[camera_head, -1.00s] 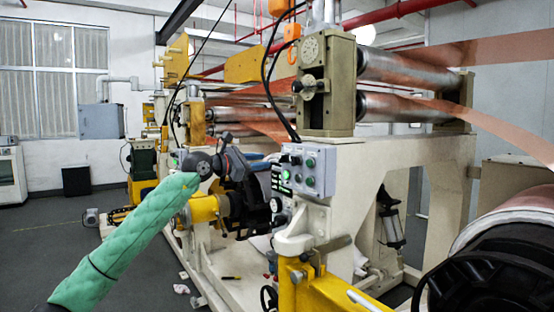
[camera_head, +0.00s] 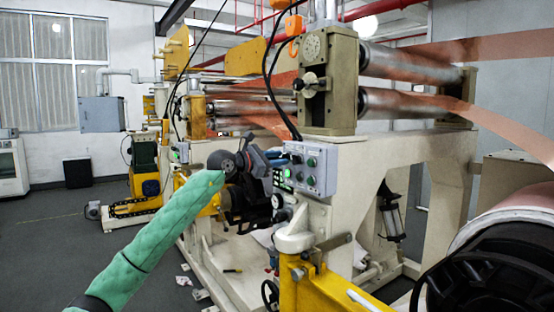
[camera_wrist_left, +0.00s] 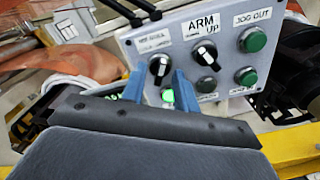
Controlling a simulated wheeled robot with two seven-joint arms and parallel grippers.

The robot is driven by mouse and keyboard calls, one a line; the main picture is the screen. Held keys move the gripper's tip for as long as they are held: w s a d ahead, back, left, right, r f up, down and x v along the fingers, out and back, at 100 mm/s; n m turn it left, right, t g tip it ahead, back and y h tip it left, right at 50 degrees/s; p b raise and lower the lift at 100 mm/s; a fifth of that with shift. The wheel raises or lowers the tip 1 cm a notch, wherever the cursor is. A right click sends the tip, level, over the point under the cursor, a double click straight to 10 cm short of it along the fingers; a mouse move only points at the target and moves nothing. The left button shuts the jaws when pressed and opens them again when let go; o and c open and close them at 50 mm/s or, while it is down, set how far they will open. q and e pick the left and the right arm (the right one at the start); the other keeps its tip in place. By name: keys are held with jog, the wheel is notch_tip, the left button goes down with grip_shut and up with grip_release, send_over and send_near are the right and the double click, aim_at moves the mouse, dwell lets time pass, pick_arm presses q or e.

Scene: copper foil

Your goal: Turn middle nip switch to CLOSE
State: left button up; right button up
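The grey control panel (camera_head: 311,184) is on the machine frame. In the left wrist view the panel (camera_wrist_left: 285,20) shows a black selector knob (camera_wrist_left: 159,67) at left, its small label too blurred to read fully. A second black knob (camera_wrist_left: 206,55) sits under an "ARM UP" label. My left gripper (camera_head: 273,158) is at the panel's left side in the head view. In the wrist view its two blue fingers (camera_wrist_left: 163,72) are apart, with the left knob between their tips. I cannot tell whether they touch it. My right gripper is not in view.
A lit green button (camera_wrist_left: 168,95), a dark button (camera_wrist_left: 206,84) and green buttons (camera_wrist_left: 253,39) sit close to the knobs. Steel rollers (camera_head: 405,67) with copper foil (camera_head: 510,132) are above and right. The floor (camera_head: 45,235) at left is clear.

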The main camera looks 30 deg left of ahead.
pick_arm(q)
grip_shut()
jog(key=shift+n+b, duration=1.25)
jog(key=shift+n, duration=4.65)
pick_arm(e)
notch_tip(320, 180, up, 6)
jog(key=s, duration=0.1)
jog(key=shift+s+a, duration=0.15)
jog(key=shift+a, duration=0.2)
pick_arm(q)
jog(key=shift+r+n, duration=0.1)
jog(key=shift+n, duration=0.2)
jog(key=shift+o, duration=0.2)
grip_release()
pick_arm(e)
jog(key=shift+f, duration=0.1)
